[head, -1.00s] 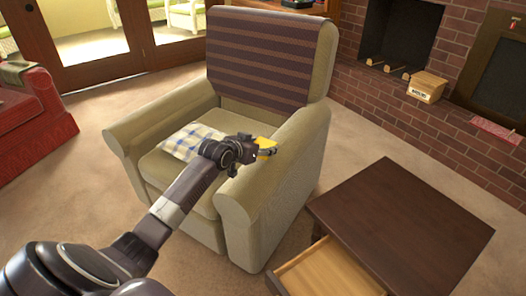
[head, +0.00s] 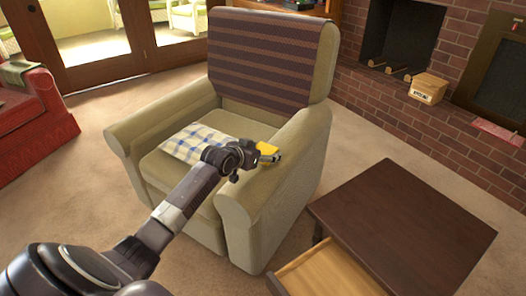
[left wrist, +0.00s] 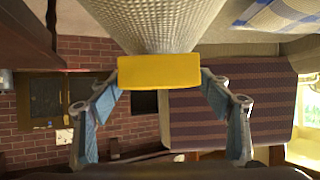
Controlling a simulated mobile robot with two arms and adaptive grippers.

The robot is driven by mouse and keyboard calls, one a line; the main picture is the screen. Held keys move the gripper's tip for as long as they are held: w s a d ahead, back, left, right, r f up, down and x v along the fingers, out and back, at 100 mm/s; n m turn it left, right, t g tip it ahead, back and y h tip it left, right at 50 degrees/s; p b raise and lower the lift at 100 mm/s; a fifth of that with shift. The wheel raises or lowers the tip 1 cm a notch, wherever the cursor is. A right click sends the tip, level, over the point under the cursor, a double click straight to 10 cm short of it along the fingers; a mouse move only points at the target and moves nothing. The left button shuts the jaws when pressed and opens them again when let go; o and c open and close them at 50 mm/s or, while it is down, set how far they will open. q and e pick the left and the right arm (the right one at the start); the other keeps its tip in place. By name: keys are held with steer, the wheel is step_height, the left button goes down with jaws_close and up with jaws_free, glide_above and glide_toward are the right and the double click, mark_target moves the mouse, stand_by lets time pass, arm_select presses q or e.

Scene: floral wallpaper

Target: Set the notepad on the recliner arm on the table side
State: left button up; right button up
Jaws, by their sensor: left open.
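The yellow notepad (head: 266,147) is at the recliner arm on the table side (head: 290,150). In the left wrist view the notepad (left wrist: 159,71) lies against the pale woven arm (left wrist: 155,25), between my fingers. My left gripper (head: 270,157) is open around the notepad, with one finger close to each end. I cannot tell whether the fingers still touch it. The gripper hides part of the notepad in the head view. My right gripper is not in view.
A checked cloth (head: 195,142) lies on the seat and a striped throw (head: 265,55) covers the backrest. Carpet (head: 85,190) is clear at the left.

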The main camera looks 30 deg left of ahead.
arm_select(q)
steer(key=shift+r, duration=0.3)
steer(key=p+v, duration=0.2)
steer(key=v, duration=1)
steer(key=shift+f+p, duration=0.1)
steer(key=shift+p, duration=0.3)
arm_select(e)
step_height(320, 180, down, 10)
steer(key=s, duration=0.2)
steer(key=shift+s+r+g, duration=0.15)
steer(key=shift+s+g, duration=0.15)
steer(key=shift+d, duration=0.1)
